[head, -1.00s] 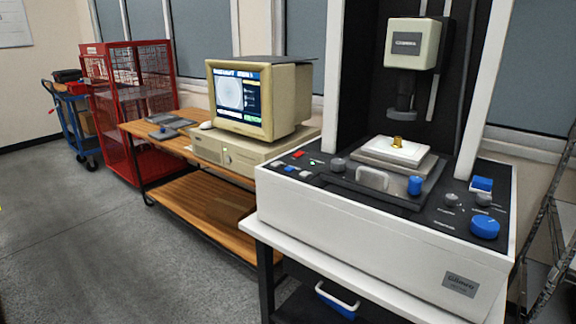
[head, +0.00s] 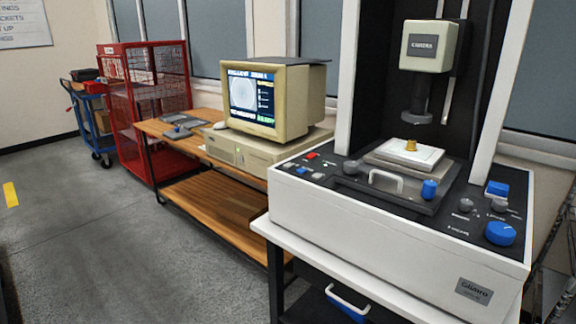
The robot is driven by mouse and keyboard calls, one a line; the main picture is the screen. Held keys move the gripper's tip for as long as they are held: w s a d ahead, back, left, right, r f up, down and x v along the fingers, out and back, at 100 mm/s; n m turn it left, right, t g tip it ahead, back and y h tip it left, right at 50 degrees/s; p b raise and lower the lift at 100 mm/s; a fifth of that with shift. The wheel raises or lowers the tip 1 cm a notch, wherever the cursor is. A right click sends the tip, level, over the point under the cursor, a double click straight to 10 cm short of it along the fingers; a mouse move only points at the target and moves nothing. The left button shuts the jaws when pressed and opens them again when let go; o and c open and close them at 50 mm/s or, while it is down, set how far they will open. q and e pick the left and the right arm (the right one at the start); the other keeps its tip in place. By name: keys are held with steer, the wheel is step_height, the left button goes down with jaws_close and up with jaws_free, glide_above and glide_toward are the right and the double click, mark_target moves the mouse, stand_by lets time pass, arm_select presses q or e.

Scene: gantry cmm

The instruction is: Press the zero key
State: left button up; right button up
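The white measuring machine (head: 390,237) stands at the right on a white-topped stand. Its dark control panel has a group of small keys at the left: a red key (head: 312,155), a blue key (head: 302,170) and pale keys (head: 317,176) beside them. The labels are too small to read, so I cannot tell which is the zero key. A blue knob (head: 500,232) and a blue switch (head: 497,188) sit at the panel's right. A brass part (head: 410,146) stands on the white stage plate (head: 385,155) under the camera head (head: 430,47). Neither gripper is in view.
A beige computer with a lit monitor (head: 252,101) stands on a wooden bench (head: 215,200) left of the machine. A red cage (head: 150,110) and a blue cart (head: 95,125) stand further left. Grey floor (head: 90,240) is free at the front left.

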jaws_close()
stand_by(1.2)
